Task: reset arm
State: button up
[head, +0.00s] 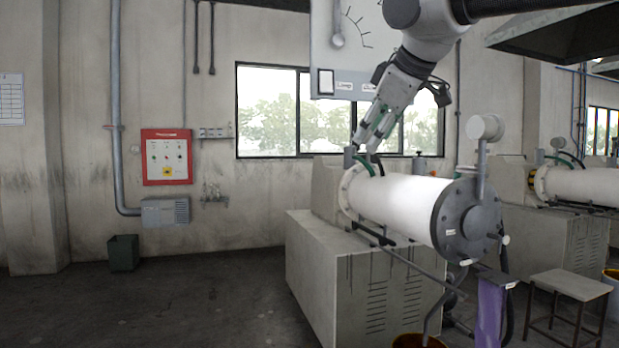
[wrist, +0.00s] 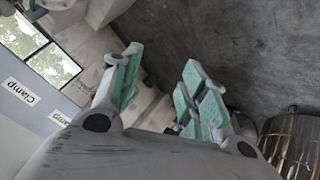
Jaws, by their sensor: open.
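My gripper (head: 368,138) hangs from my arm at the upper right in the head view. It points down and left, in front of the window and above the far end of a white horizontal mill cylinder (head: 400,203). In the wrist view my gripper (wrist: 158,92) shows two fingers with green pads, spread apart. Nothing is between them. I cannot tell from the head view whether the fingertips touch the mill.
A grey panel (head: 345,60) hangs behind my arm. The mill stands on a grey cabinet (head: 350,270). A stool (head: 568,287) stands at the right. A red control box (head: 166,157) is on the wall, a dark bin (head: 124,253) below it. The left floor is clear.

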jog(key=s+d+f+m+g+h, duration=0.1)
jog(key=s+d+f+m, duration=0.3)
jog(key=s+d+f, duration=0.2)
jog(key=s+d+f+m+g+h, duration=0.1)
jog(key=s+d+f+m, duration=0.3)
jog(key=f, duration=0.9)
jog(key=s+d+f+m+g+h, duration=0.1)
jog(key=s+d+f+m+g, duration=0.1)
jog(key=s+d+f, duration=0.8)
jog(key=d+m, duration=0.1)
jog(key=d, duration=0.2)
jog(key=shift+s+d+f+m+g, duration=0.15)
jog(key=shift+d+f+m+g, duration=0.15)
jog(key=shift+m+g, duration=0.1)
